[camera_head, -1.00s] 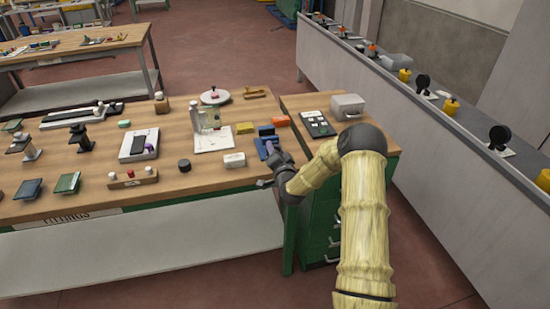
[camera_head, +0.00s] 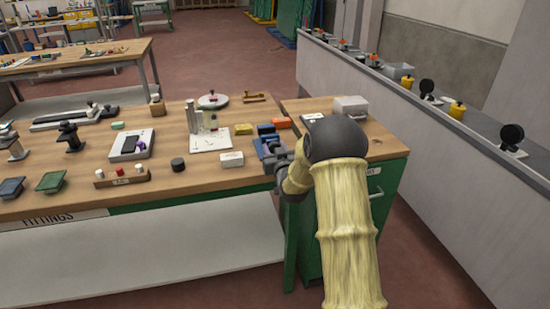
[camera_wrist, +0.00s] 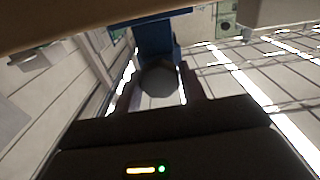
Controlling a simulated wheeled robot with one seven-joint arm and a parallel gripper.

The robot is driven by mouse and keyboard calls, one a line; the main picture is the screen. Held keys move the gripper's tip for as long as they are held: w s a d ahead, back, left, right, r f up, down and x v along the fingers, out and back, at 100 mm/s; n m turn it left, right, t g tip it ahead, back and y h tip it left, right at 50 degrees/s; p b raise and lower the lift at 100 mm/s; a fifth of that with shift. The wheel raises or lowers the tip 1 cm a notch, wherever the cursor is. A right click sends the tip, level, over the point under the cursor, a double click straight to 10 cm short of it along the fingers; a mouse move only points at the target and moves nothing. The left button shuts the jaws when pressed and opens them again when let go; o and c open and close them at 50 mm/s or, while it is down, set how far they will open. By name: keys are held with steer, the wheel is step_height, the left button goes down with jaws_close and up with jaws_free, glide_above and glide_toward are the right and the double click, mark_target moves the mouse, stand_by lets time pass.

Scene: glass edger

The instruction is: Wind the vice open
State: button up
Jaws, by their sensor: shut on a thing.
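The blue vice (camera_head: 259,147) sits at the right front edge of the wooden bench, partly hidden behind my gripper (camera_head: 273,160). In the wrist view, the vice's blue body (camera_wrist: 154,38) is straight ahead. A dark round knob or handle end (camera_wrist: 160,80) lies between the two fingers of my gripper (camera_wrist: 160,90), in front of the blue body. My gripper is shut on this handle. In the head view the handle is hidden by my gripper, and I cannot tell how far apart the vice jaws are.
A green cabinet (camera_head: 375,180) with a grey box (camera_head: 350,105) on top is at the right. Open floor lies between it and the long counter (camera_head: 440,125).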

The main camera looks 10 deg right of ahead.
steer(key=n+b, duration=0.2)
steer(key=f+n+b, duration=0.1)
steer(key=shift+n+b, duration=0.35)
steer(key=shift+n, duration=0.05)
steer(key=n+b, duration=0.3)
steer(key=shift+n, duration=0.3)
steer(key=n+b, duration=0.4)
steer(key=shift+n+b, duration=0.3)
steer(key=n+b, duration=0.3)
steer(key=shift+n, duration=0.3)
steer(key=n+b, duration=0.3)
steer(key=shift+n, duration=0.3)
steer(key=n+b, duration=0.4)
steer(key=shift+b, duration=0.4)
steer(key=n+b, duration=0.5)
steer(key=shift+n+b, duration=0.35)
steer(key=shift+n, duration=0.05)
steer(key=shift+r+n+b, duration=0.25)
steer(key=shift+n+b, duration=0.95)
steer(key=shift+n, duration=0.2)
